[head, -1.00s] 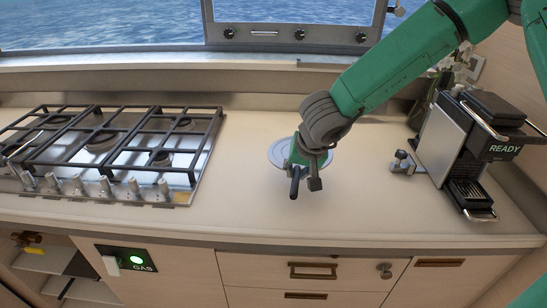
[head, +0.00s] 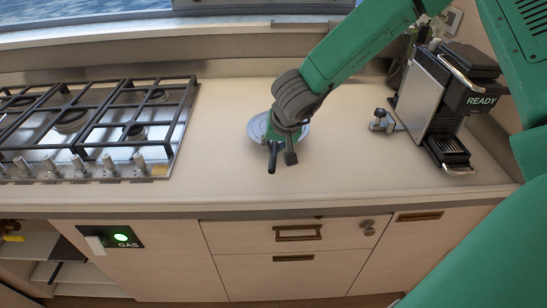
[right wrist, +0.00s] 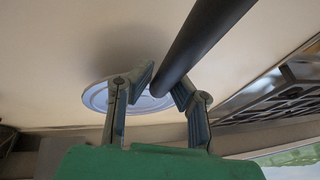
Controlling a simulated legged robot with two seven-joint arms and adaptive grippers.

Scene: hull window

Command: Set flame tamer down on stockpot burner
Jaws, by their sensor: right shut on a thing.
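The flame tamer is a pale grey disc (head: 256,128) with a black handle (head: 272,158). It is over the bare counter, right of the hob; I cannot tell whether it touches the counter. My right gripper (head: 283,152) is shut on the handle and hides part of the disc. In the right wrist view, the handle (right wrist: 205,42) passes between the fingers of the gripper (right wrist: 160,88), with the disc (right wrist: 98,97) behind them. The hob (head: 95,125) has several burners under black grates at the left. No stockpot shows, so I cannot tell which burner is meant. My left gripper is out of view.
A coffee machine (head: 440,100) marked READY stands on the right of the counter, with a small metal clamp-like fitting (head: 380,121) beside it. Knobs (head: 108,165) line the hob's front edge. The counter (head: 220,165) between hob and tamer is clear. A green GAS light (head: 120,237) glows below.

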